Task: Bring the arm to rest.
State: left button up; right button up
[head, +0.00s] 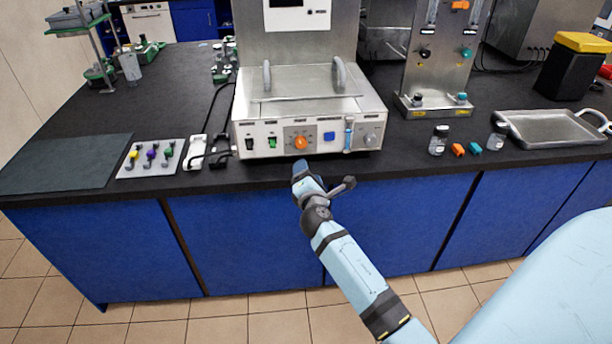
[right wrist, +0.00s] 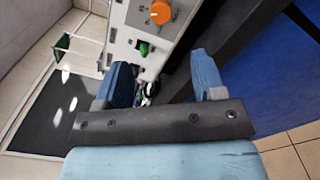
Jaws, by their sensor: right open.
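My right arm comes up from the bottom right of the head view. Its gripper (head: 301,172) is just in front of the bench edge, below the metal control unit (head: 310,105) with the orange knob (head: 300,143). In the right wrist view the two blue fingers of my right gripper (right wrist: 163,85) stand apart with nothing held between them. The orange knob (right wrist: 160,12) and green switch (right wrist: 145,48) show beyond the fingers, and the gripper looks clear of them. My left gripper is not in view.
The black bench (head: 180,90) has blue cabinets (head: 240,240) below. Left of the unit are a panel with coloured knobs (head: 151,158) and a dark mat (head: 66,163). To the right are small bottles (head: 438,140) and a metal tray (head: 553,128). Tiled floor (head: 150,311) is free in front.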

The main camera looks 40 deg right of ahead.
jog(key=shift+s+a, duration=0.1)
jog(key=shift+s, duration=0.1)
dwell(0.3)
jog(key=s+a+f+m+g+y+p, duration=0.2)
jog(key=s+a+m+y+p, duration=0.3)
jog(key=s+a+m, duration=0.3)
jog(key=s+a+f+m+g+y+p, duration=0.2)
jog(key=s+a+f+m+y+p, duration=0.3)
jog(key=s+a, duration=0.9)
jog(key=s+m+y, duration=0.2)
jog(key=s, duration=0.4)
jog(key=shift+s+f+m+g, duration=0.2)
jog(key=shift+m+g, duration=0.1)
jog(key=shift+m, duration=0.1)
